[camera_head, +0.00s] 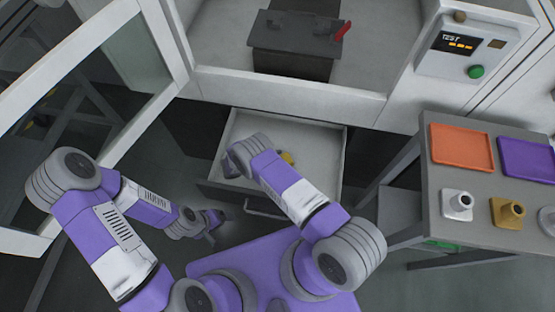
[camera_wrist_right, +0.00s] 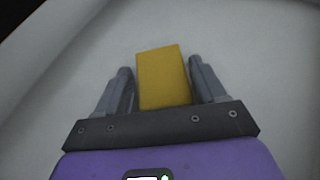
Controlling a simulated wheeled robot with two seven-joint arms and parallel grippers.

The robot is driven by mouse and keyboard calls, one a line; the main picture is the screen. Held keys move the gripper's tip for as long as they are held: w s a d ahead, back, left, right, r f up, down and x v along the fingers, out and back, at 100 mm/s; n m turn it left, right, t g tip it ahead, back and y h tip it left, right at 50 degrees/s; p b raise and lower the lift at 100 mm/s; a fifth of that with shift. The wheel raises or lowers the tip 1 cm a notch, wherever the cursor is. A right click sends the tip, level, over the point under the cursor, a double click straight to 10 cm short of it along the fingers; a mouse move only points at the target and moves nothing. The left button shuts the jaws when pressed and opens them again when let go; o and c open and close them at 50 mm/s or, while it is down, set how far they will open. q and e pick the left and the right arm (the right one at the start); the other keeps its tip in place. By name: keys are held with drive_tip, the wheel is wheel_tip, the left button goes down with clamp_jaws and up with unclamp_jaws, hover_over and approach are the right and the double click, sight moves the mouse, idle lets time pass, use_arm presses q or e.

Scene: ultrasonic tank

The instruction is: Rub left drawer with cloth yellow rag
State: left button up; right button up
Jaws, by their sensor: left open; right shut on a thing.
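An open drawer (camera_head: 333,170) with a pale inside and a dark front stands below the white cabinet in the head view. My right arm reaches over its front into it. In the right wrist view my right gripper (camera_wrist_right: 164,92) is shut on the yellow rag (camera_wrist_right: 163,72), which looks like a small block between the fingers. The pale surface around it looks like the drawer's inside; I cannot tell whether the rag touches it. In the head view a bit of yellow rag (camera_head: 287,157) shows beside my right forearm, which hides most of it. My left gripper (camera_head: 213,226) is open and empty, left of the drawer.
A grey table (camera_head: 475,215) at the right holds an orange tray (camera_head: 462,147), a purple tray (camera_head: 527,158) and small white and brown fittings. A control box (camera_head: 466,50) with a green button is above it. A white-framed open door (camera_head: 160,45) stands at the left.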

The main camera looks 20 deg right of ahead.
sight(291, 164)
drive_tip(key=shift+s+d+r+p, duration=0.1)
drive_tip(key=shift+s+d+p, duration=0.45)
drive_tip(key=shift+d, duration=0.55)
drive_tip(key=shift+s+d+p, duration=0.35)
drive_tip(key=shift+s+d, duration=0.4)
drive_tip(key=shift+d, duration=0.3)
drive_tip(key=shift+s+d+f, duration=0.2)
drive_tip(key=shift+s+d, duration=0.35)
drive_tip(key=shift+d, duration=0.25)
drive_tip(key=shift+r, duration=0.1)
wheel_tip(291, 164, up, 6)
drive_tip(key=p, duration=0.4)
drive_tip(key=shift+w+f, duration=0.1)
drive_tip(key=shift+f, duration=0.15)
drive_tip(key=shift+r, duration=0.2)
drive_tip(key=shift+r+p, duration=1)
drive_tip(key=shift+r, duration=0.5)
